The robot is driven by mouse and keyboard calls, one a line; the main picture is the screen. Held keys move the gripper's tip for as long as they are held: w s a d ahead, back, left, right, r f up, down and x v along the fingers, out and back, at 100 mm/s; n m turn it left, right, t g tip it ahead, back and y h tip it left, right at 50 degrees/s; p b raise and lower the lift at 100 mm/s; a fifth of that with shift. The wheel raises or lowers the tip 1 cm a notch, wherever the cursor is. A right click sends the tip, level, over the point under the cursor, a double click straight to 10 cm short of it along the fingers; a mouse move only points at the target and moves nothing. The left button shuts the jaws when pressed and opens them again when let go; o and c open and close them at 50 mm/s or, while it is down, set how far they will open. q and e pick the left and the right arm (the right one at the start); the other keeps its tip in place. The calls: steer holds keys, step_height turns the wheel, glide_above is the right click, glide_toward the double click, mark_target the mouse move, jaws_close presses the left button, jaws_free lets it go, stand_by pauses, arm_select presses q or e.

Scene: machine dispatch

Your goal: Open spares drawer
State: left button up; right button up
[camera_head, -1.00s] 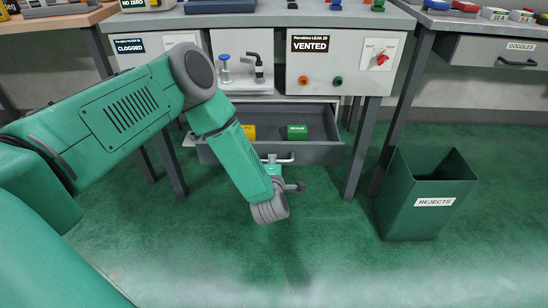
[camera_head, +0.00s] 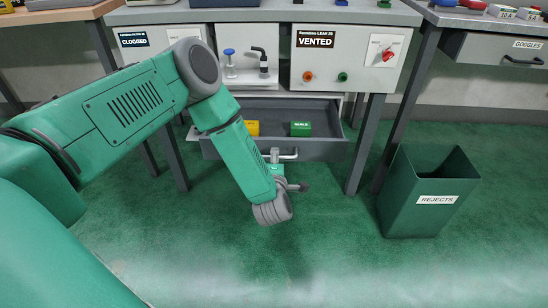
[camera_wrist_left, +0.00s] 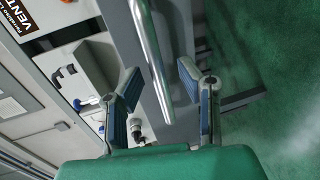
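The spares drawer (camera_head: 325,151) under the middle bench is pulled out, and its inside shows. A yellow box (camera_head: 252,128) and a green box (camera_head: 301,129) lie in it. Its metal bar handle (camera_head: 288,156) is on the front and also shows in the left wrist view (camera_wrist_left: 150,45). My left gripper (camera_wrist_left: 160,78) is open, with its two blue-padded fingers apart on either side of the handle's line. In the head view my left wrist hides part of the drawer front and most of the gripper. My right gripper is not in view.
A green rejects bin (camera_head: 422,215) stands on the floor to the right. Bench legs (camera_head: 364,145) flank the drawer. A goggles drawer (camera_head: 500,50) is shut under the right bench. The green floor in front is clear.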

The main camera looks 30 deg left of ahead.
arm_select(q)
steer(key=v, duration=1)
steer(key=shift+s, duration=0.2)
steer(key=shift+a+f, duration=0.1)
steer(key=shift+a, duration=0.05)
steer(key=s+d+f+m+g+h+p, duration=0.2)
steer(key=s+d+m+g+h+p, duration=0.5)
steer(key=s+m, duration=0.75)
steer(key=s+a+r+m+g+p, duration=0.1)
steer(key=s+a+m+g, duration=0.1)
steer(key=s+m, duration=0.3)
steer(key=s+a+r+m+g+h+p, duration=0.1)
steer(key=s+a+r+m+g+p, duration=0.1)
steer(key=s+m, duration=0.3)
steer(key=s+a+g, duration=0.1)
steer(key=s, duration=0.2)
steer(key=shift+r+g, duration=0.3)
steer(key=shift+w+m, duration=0.1)
steer(key=shift+m, duration=0.15)
steer(key=shift+a, duration=0.1)
